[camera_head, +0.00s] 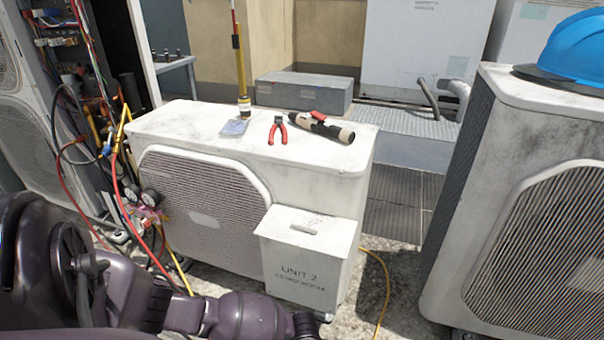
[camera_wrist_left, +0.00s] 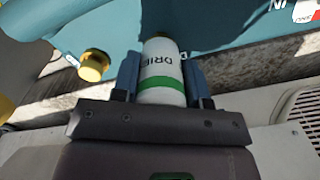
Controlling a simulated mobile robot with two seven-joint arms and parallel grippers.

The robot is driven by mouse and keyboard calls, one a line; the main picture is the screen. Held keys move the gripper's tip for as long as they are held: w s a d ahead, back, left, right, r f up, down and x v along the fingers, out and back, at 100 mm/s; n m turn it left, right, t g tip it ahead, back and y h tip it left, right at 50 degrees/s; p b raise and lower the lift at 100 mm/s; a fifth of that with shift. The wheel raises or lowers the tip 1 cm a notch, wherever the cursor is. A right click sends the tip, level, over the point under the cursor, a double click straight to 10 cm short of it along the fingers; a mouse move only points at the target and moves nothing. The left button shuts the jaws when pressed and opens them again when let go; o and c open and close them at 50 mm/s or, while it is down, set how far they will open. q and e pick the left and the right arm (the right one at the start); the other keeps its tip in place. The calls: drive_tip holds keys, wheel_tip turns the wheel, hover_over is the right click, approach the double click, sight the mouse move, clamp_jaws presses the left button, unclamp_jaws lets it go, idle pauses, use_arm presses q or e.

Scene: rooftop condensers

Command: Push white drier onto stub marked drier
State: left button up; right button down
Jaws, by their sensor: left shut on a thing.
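In the left wrist view, the white drier (camera_wrist_left: 161,66) has a green band and dark lettering that starts "DRIE". My left gripper (camera_wrist_left: 160,80) is shut on it, with one finger on each side. The drier's far end points toward a teal surface (camera_wrist_left: 220,25); I cannot tell whether it touches anything there. No stub marked drier can be made out, and the drier does not show in the head view. My left arm crosses the bottom left of the head view, with its gripper out of frame. My right gripper is in neither view.
A yellow-ended fitting (camera_wrist_left: 94,66) stands left of the drier. In the head view, a white condenser (camera_head: 200,210) carries red-handled pliers (camera_head: 278,129) and other tools. A "UNIT 2" box (camera_head: 308,262) stands at its front. Hoses (camera_head: 118,180) hang at left; another condenser (camera_head: 500,180) stands right.

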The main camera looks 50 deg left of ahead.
use_arm(q)
drive_tip(key=shift+f, duration=0.5)
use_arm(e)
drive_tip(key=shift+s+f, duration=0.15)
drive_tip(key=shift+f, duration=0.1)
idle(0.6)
use_arm(q)
drive_tip(key=o, duration=1.1)
drive_tip(key=shift+w+r+p, duration=0.15)
drive_tip(key=shift+r+p, duration=0.25)
drive_tip(key=shift+r, duration=0.45)
drive_tip(key=shift+r+p, duration=2.15)
drive_tip(key=shift+r, duration=0.85)
drive_tip(key=shift+s+f, duration=0.1)
drive_tip(key=shift+s, duration=0.1)
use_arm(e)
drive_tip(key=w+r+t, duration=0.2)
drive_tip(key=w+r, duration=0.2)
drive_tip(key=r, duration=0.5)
use_arm(q)
drive_tip(key=shift+w, duration=0.1)
